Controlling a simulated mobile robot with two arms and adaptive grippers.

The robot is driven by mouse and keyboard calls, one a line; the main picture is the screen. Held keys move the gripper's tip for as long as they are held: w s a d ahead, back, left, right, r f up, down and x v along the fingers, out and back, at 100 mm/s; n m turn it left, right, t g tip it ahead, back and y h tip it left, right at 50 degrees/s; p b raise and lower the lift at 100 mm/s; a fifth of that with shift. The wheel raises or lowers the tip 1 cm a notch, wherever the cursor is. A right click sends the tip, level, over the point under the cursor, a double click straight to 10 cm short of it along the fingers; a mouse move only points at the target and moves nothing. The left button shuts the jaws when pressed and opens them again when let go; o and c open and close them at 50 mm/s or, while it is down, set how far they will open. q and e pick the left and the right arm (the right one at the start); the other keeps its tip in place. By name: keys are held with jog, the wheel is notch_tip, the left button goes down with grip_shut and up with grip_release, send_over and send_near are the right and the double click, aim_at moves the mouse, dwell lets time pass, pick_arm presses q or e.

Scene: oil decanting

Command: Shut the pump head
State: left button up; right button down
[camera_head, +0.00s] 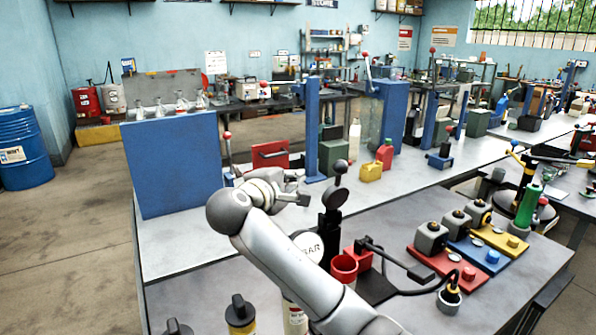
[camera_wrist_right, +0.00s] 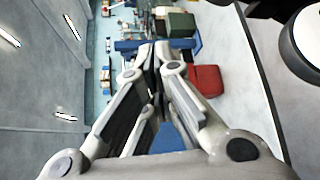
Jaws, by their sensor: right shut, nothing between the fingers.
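A black upright device (camera_head: 335,215) with a ball-topped handle (camera_head: 340,167) stands on the near bench, and a white round gauge (camera_head: 312,245) marked BAR shows at its side, partly behind my right arm. I take this device for the pump; whether its head is open or shut I cannot tell. My right gripper (camera_head: 302,196) is shut and empty, just left of the device and apart from it. In the wrist view its fingers (camera_wrist_right: 152,52) are together, and the dark-rimmed gauge (camera_wrist_right: 306,42) shows at the upper right. My left gripper is not in view.
A red cup (camera_head: 344,268) and a black-hosed fitting (camera_head: 392,262) stand close right of my arm. Red (camera_head: 440,262), blue and yellow blocks lie farther right. A blue panel (camera_head: 172,165) stands at left.

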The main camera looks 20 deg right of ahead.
aim_at(336, 185)
pick_arm(q)
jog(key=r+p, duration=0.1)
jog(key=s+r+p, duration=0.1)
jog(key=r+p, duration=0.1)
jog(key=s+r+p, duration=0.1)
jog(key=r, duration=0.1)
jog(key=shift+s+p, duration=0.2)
jog(key=shift+p, duration=0.1)
pick_arm(e)
jog(key=w+d, duration=0.2)
jog(key=d, duration=0.6)
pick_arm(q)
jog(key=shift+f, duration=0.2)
pick_arm(e)
jog(key=shift+s+f, duration=0.1)
jog(key=shift+f, duration=0.1)
